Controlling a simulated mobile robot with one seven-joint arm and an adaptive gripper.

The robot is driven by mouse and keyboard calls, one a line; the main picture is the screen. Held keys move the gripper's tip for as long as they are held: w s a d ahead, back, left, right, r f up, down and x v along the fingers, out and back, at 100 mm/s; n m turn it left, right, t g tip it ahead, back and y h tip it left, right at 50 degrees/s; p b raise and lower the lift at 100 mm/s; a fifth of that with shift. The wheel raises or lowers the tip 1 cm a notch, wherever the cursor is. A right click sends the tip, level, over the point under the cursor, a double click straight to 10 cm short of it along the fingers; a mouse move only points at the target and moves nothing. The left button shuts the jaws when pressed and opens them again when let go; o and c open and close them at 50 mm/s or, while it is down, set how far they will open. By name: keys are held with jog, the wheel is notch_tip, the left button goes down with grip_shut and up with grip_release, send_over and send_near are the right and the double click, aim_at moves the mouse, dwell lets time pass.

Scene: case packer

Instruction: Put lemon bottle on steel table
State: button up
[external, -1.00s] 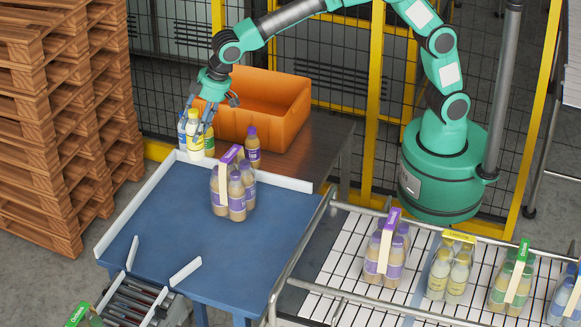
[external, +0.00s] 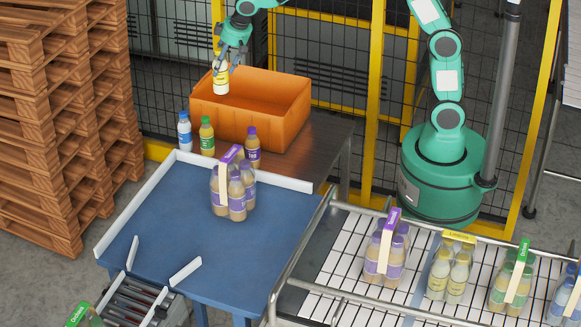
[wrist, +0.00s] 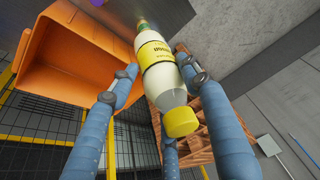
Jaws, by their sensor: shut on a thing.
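The lemon bottle, with a pale body, yellow label and yellow cap, is in the external view (external: 221,82) and large in the wrist view (wrist: 158,62). My gripper (external: 226,62) is shut on it, with blue fingers around it in the wrist view (wrist: 150,75). It hangs in the air, seen in front of the left end of the orange crate. The steel table (external: 325,140) is the dark metal surface behind the blue table; its left part is largely hidden by the crate and bottles.
On the steel table stand a blue-capped bottle (external: 185,132), a green-capped bottle (external: 207,136), a purple-capped bottle (external: 252,148) and the orange crate (external: 270,125). A purple-handled pack (external: 236,200) stands on the blue table (external: 200,255). Several packs stand on the conveyor at right.

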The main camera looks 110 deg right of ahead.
notch_tip(320, 180, down, 22)
jog(key=s+d, duration=0.2)
jog(key=shift+s+d+f+m, duration=0.2)
jog(key=shift+s+d+m, duration=0.1)
notch_tip(320, 180, down, 6)
jog(key=shift+f, duration=0.15)
dwell(0.4)
jog(key=shift+f+b, duration=0.3)
jog(key=shift+f, duration=1.55)
jog(key=shift+f, duration=0.1)
